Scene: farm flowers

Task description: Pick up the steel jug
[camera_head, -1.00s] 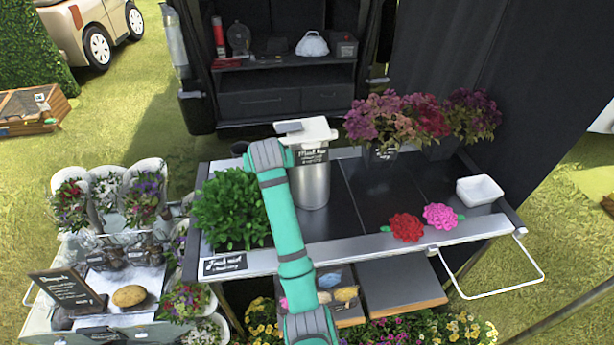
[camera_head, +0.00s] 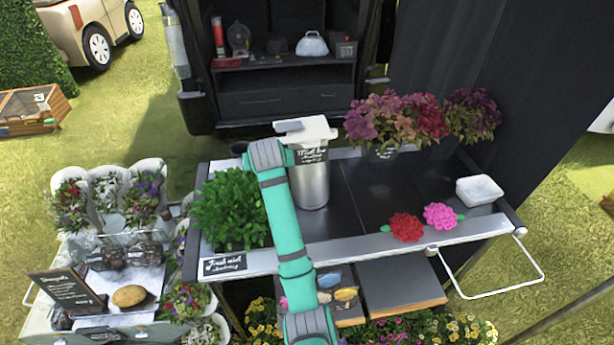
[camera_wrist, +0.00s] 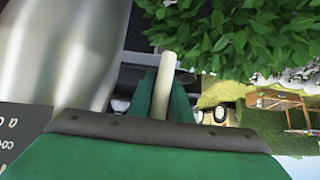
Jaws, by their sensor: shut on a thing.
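The steel jug (camera_head: 311,185) is a tall shiny cylinder, upright at the middle of the stall table (camera_head: 390,243). A small dark label with white writing is on its upper front. In the wrist view, the jug's curved metal wall (camera_wrist: 65,50) fills the left side. My green fingers (camera_wrist: 163,90) are closed around a pale bar there, which looks like the jug's handle. I cannot tell whether the jug's base touches the table.
A leafy mint plant (camera_head: 230,208) stands close left of the jug. Potted purple flowers (camera_head: 393,120) are behind right. Dark tabletop right of the jug is clear.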

